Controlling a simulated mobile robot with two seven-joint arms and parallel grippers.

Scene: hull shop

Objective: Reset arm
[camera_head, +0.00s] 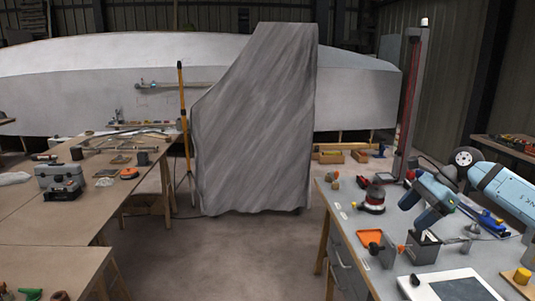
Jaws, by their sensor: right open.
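My right arm comes in from the right edge over the grey workbench (343,228). Its blue right gripper (419,208) is open and empty, above the right part of the bench, pointing down and to the left. The gripper's body hides part of the bench top behind it. My left gripper is not in view.
A wooden table (40,223) with a grey case (60,181) stands left. A grey draped shape (258,120) stands behind clear floor.

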